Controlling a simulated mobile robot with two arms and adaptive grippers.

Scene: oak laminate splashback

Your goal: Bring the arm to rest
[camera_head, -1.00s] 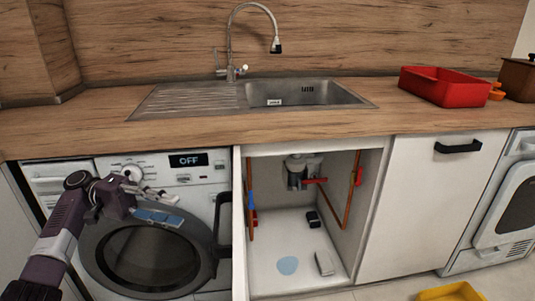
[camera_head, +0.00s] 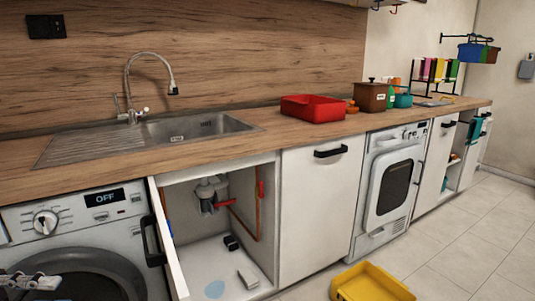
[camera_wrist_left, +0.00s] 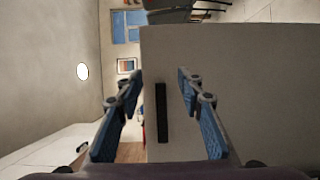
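My left gripper (camera_head: 30,283) shows only in part at the lower left corner of the head view, in front of the washing machine (camera_head: 85,245). In the left wrist view its two blue-padded fingers (camera_wrist_left: 160,110) stand wide apart, with nothing held between them. Beyond them in that view is a pale flat panel (camera_wrist_left: 240,95) with a dark upright bar (camera_wrist_left: 162,113), apart from the fingers as far as I can tell. My right gripper is in neither view.
The under-sink cabinet door (camera_head: 168,245) stands open beside the washing machine. A yellow tub (camera_head: 370,283) is on the floor. The tiled floor (camera_head: 470,240) at right is clear.

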